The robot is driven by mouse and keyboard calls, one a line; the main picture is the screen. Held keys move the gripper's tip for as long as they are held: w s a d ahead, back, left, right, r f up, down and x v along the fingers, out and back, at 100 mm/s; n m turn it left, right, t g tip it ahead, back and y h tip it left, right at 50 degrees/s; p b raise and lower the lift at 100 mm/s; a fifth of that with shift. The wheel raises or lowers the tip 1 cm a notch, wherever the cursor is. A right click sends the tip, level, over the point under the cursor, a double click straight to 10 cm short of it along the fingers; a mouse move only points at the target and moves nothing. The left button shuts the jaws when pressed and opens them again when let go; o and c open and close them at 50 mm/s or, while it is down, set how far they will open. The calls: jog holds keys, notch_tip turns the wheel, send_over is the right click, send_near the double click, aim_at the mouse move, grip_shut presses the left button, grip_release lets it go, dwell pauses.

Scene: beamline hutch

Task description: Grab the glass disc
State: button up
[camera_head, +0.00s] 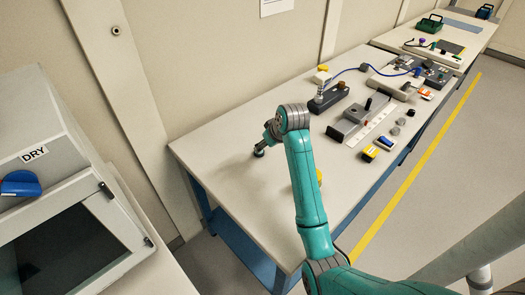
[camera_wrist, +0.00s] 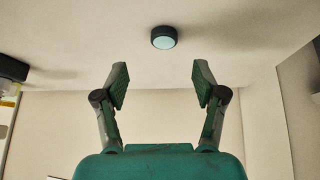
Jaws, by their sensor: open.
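The glass disc (camera_wrist: 164,43), a small round piece with a pale teal face and a dark rim, lies on the pale table top in the wrist view. My gripper (camera_wrist: 159,72) is open and empty, its two fingers spread wide. The disc appears beyond the fingertips, roughly centred between them and apart from both. In the head view my arm reaches over the near left part of the table, and a small dark shape (camera_head: 259,151) shows beside my wrist. I cannot tell whether that shape is the disc or part of my gripper.
The table (camera_head: 222,145) is bare around my wrist. A grey block (camera_head: 328,98), a metal rail fixture (camera_head: 350,122) and a yellow-topped block (camera_head: 370,153) stand further right. A DRY-labelled cabinet (camera_head: 60,150) stands at left.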

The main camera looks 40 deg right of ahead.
notch_tip(320, 180, up, 3)
jog(key=d+n+g+y, duration=0.1)
jog(key=n+g+y, duration=0.1)
send_over(261, 153)
jog(key=s, duration=0.2)
jog(key=f, duration=0.4)
jog(key=shift+s+d+f, duration=0.15)
jog(key=shift+d+f, duration=0.05)
jog(key=shift+d, duration=0.2)
jog(key=shift+w+x, duration=0.15)
jog(key=shift+x, duration=1.25)
jog(key=shift+w+x, duration=0.1)
jog(key=shift+x, duration=1.25)
jog(key=shift+a+r, duration=0.15)
jog(key=c, duration=1)
